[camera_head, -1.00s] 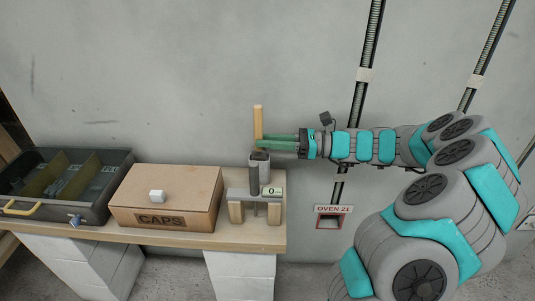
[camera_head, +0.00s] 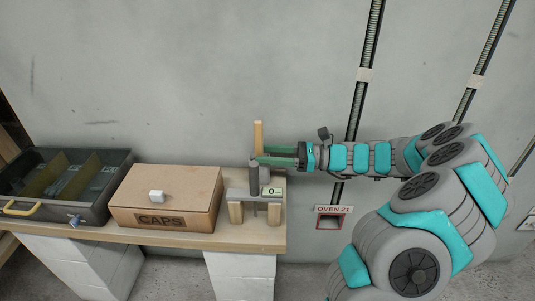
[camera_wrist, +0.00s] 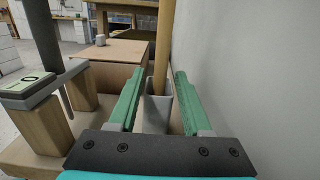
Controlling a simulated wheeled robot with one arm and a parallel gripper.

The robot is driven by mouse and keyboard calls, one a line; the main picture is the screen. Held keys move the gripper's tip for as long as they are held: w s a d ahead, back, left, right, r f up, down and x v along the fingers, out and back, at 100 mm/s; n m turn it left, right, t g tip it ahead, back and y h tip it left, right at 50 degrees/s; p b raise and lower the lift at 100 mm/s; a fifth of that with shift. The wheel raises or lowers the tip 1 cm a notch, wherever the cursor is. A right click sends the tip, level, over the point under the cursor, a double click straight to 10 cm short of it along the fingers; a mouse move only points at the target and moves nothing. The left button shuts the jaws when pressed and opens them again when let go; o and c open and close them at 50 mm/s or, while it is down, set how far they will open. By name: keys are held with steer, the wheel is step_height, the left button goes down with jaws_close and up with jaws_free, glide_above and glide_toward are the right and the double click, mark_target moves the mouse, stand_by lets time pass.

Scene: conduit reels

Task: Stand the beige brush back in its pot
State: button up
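The beige brush (camera_head: 259,138) stands upright near the right end of the bench, close to the wall. In the wrist view its beige handle (camera_wrist: 163,45) rises between my fingers, with its lower end inside the small grey pot (camera_wrist: 157,113). My gripper (camera_head: 277,155) reaches in from the right at the height of the pot. In the wrist view the green fingers of my gripper (camera_wrist: 160,90) are spread, one on each side of the handle, with gaps showing. My fingers hide most of the pot in the head view.
A dark grey post (camera_head: 253,180) on a wooden-legged stand with a "0" display (camera_head: 271,191) is close in front of the pot. The CAPS box (camera_head: 190,190) and an open divided case (camera_head: 105,205) lie to the left. The wall is close behind.

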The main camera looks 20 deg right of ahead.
steer(key=v, duration=1.2)
steer(key=shift+f, duration=0.1)
stand_by(2.1)
